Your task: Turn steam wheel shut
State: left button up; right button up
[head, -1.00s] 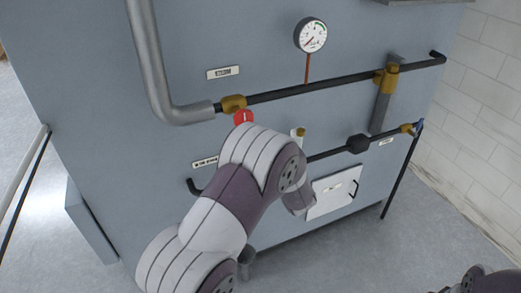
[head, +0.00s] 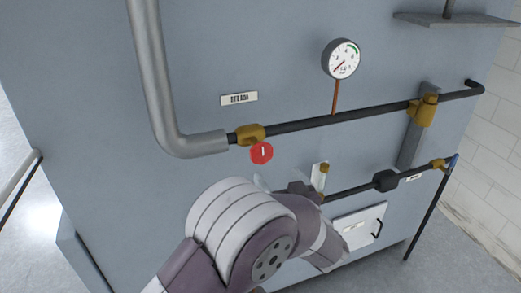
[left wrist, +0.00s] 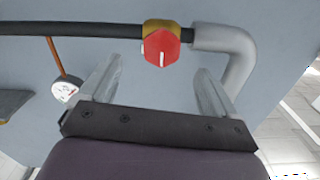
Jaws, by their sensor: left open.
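The red steam wheel (head: 262,153) is a small red handle with a white mark, mounted on a brass valve body (head: 250,134) under the STEAM label (head: 239,98). In the left wrist view the wheel (left wrist: 161,48) is ahead of my left gripper (left wrist: 159,72), between the lines of its two spread fingers and beyond their tips. The gripper is open and empty, apart from the wheel. In the head view, my left arm hides part of the gripper, which is below and right of the wheel. My right gripper is out of view.
A dark pipe (head: 315,122) runs right from the valve, with a pressure gauge (head: 342,58) above it. A thick grey pipe (head: 157,85) bends in from the upper left. A lower pipe (head: 350,191) and a white panel (head: 361,226) lie to the lower right.

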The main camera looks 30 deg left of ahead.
aim_at(264, 154)
pick_arm(q)
jog(key=p+x, duration=0.1)
jog(key=x, duration=0.2)
jog(key=p+x, duration=0.1)
jog(key=x, duration=0.2)
jog(key=p+x, duration=0.1)
jog(key=x, duration=0.3)
jog(key=shift+r, duration=0.35)
jog(key=shift+a+r, duration=0.1)
jog(key=shift+r, duration=0.05)
jog(key=shift+s+r, duration=0.15)
jog(key=shift+r, duration=0.05)
jog(key=shift+w+a+f, duration=0.2)
jog(key=shift+w, duration=0.15)
jog(key=shift+c, duration=1.3)
jog(key=c, duration=0.8)
jog(key=shift+r+p, duration=0.1)
jog(key=shift+p, duration=0.3)
jog(key=shift+m, duration=0.4)
jog(key=o, duration=1.1)
jog(key=shift+c, duration=0.2)
jog(key=shift+d, duration=0.15)
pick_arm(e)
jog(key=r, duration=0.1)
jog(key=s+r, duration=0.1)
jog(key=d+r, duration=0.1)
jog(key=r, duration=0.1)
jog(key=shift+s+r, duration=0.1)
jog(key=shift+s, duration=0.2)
